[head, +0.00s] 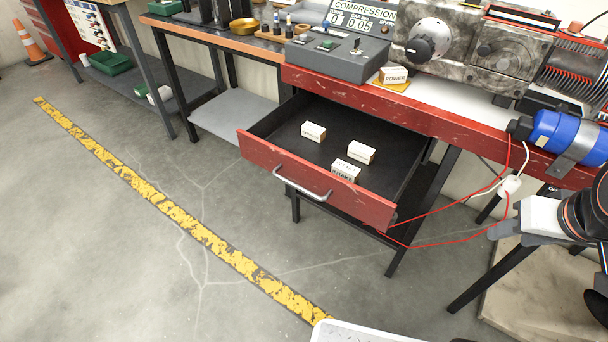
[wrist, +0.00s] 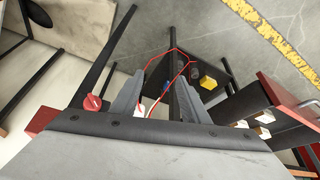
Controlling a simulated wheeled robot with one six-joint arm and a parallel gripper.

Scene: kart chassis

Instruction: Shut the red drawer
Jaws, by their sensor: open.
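The red drawer (head: 320,185) is pulled well out from under the red-edged bench in the head view. Its front carries a grey bar handle (head: 302,185). Several white labelled blocks (head: 361,152) lie inside on the dark floor. In the wrist view the drawer's red front (wrist: 290,100) shows at the right edge, seen from the side. My gripper (head: 497,231) is at the right of the head view, clear of the drawer and to its right. In the wrist view my gripper (wrist: 158,95) has its two grey fingers apart, with nothing held between them.
Red cables (head: 440,238) hang between the bench and the floor near my gripper. A blue cylinder (head: 565,137) is clamped at the bench's right edge. A grey console (head: 338,55) stands above the drawer. The floor in front is open, crossed by a yellow line (head: 180,210).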

